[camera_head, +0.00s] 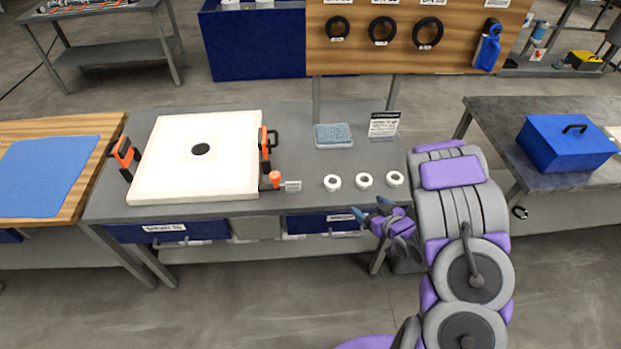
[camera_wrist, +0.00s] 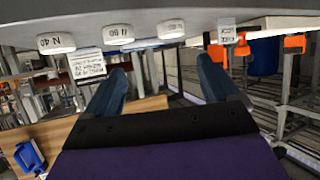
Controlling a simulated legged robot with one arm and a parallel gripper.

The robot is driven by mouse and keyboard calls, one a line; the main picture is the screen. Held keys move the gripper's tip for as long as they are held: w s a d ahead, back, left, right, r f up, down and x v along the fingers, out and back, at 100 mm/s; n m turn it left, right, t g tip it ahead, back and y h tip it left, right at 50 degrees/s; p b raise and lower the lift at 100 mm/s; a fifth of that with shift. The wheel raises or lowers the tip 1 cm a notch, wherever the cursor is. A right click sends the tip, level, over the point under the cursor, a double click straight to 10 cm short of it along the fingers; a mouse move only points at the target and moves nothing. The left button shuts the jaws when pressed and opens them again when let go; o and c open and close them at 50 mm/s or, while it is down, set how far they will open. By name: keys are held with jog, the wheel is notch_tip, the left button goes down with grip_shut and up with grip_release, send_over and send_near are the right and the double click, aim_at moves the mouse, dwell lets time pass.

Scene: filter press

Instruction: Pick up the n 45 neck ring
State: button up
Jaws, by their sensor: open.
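Three small white neck rings stand in a row on the grey bench, near its front right edge: left (camera_head: 332,183), middle (camera_head: 364,180) and right (camera_head: 395,178). The wrist view is upside down and shows them from the side, with the right ring (camera_wrist: 55,43), middle ring (camera_wrist: 117,37) and left ring (camera_wrist: 171,29) marked with small text. One mark looks like "N 40"; I cannot tell surely which ring is N 45. My gripper (camera_head: 371,207) is open and empty, in front of the bench edge near the middle and right rings. Its blue fingers (camera_wrist: 160,66) are apart, touching no ring.
The bench (camera_head: 305,230) carries a white filter plate (camera_head: 195,160) with orange-black handles, an orange-topped item (camera_head: 275,179), a blue pad (camera_head: 333,134) and a sign (camera_head: 384,124). A wooden board (camera_head: 340,55) with black rings stands behind. A blue toolbox (camera_head: 566,145) is right.

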jog(key=b, duration=0.2)
send_near(336, 185)
jog(key=shift+y, duration=0.3)
jog(key=x, duration=0.4)
jog(key=shift+w+d+f, duration=0.1)
jog(key=shift+f, duration=0.1)
jog(key=shift+w+d+f, duration=0.2)
jog(key=shift+w+d, duration=0.05)
jog(key=shift+w, duration=0.25)
jog(key=b+x, duration=0.1)
jog(key=x, duration=0.1)
jog(key=a+b+x, duration=0.1)
jog(key=x, duration=0.2)
jog(key=shift+a, duration=0.15)
jog(key=shift+s+d+r, duration=0.1)
jog(key=shift+d, duration=0.25)
jog(key=c, duration=1.2)
jog(key=shift+o, duration=0.2)
jog(key=shift+r, duration=0.1)
